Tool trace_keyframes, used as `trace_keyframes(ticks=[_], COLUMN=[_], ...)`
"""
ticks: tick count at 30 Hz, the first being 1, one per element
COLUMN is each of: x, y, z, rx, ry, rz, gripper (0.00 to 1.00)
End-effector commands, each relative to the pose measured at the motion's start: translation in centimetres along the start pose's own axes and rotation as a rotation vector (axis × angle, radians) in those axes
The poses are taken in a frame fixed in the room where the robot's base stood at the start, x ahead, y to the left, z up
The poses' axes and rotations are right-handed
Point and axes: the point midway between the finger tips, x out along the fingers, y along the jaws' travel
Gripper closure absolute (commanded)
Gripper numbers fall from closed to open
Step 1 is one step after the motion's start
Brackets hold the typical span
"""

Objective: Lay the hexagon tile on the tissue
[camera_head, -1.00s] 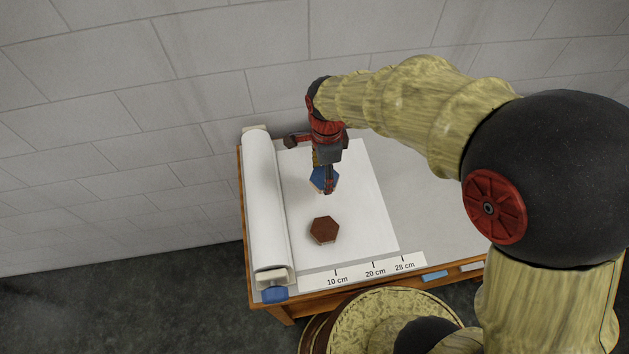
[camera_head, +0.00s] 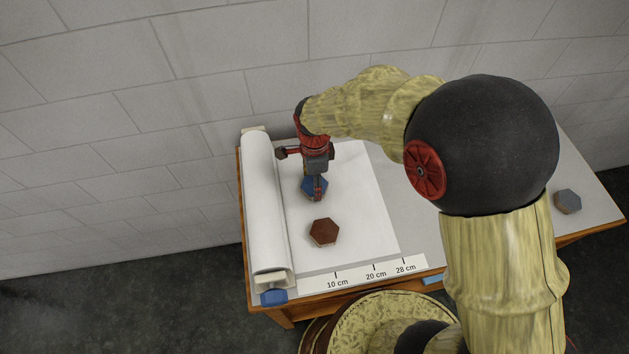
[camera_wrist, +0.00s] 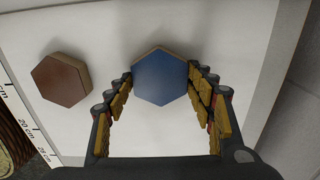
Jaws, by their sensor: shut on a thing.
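A blue hexagon tile (camera_head: 308,188) is between the fingers of my gripper (camera_head: 317,190), over the white tissue sheet (camera_head: 360,215). In the wrist view the blue tile (camera_wrist: 160,77) sits flat between the two fingertips (camera_wrist: 160,78), which press on its sides. I cannot tell whether it touches the sheet. A brown hexagon tile (camera_head: 324,231) lies on the tissue nearer the front; it also shows at left in the wrist view (camera_wrist: 62,79). A grey hexagon tile (camera_head: 567,201) lies on the table's right part.
The tissue roll (camera_head: 266,205) with a blue knob (camera_head: 274,297) runs along the table's left edge. A ruler strip (camera_head: 345,278) marked 10, 20 and 28 cm lies along the front. A wall stands behind. The sheet's right part is clear.

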Motion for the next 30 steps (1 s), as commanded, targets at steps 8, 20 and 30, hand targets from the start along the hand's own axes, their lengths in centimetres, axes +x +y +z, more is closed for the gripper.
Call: trace_keyframes(ticks=[8,20,30], x=[0.2,0.1,-4.4], y=[0.0,0.0,-0.1], z=[0.0,0.0,0.0], rx=[0.0,0.0,0.0], ry=[0.0,0.0,-0.001], rz=[0.001,0.001,-0.004], gripper=[0.34,0.28,0.28])
